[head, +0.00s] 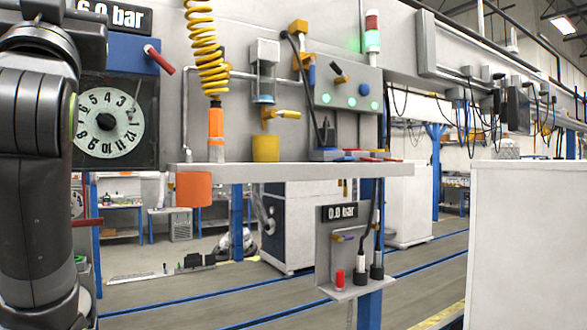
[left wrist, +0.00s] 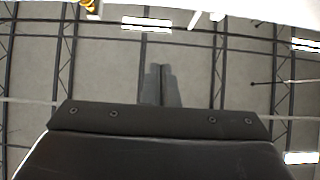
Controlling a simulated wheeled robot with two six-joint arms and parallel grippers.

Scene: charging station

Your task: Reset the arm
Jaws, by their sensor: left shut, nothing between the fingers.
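My left arm rises along the left edge of the head view, in front of the wall panel. Its gripper cannot be made out there. In the left wrist view my left gripper (left wrist: 161,84) shows its two grey fingers together, shut and empty. Behind them is only the ceiling with its beams and lamps, so the gripper points upward. The fingers touch nothing in that view. My right gripper is in neither view.
A shelf (head: 300,171) holds an orange-tipped tool (head: 215,130) on a yellow coiled hose (head: 202,45) and a yellow cup (head: 266,148). A dial (head: 108,122) is close beside my left arm. A "0.0 bar" panel (head: 340,213) hangs below. A white cabinet (head: 527,245) stands right.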

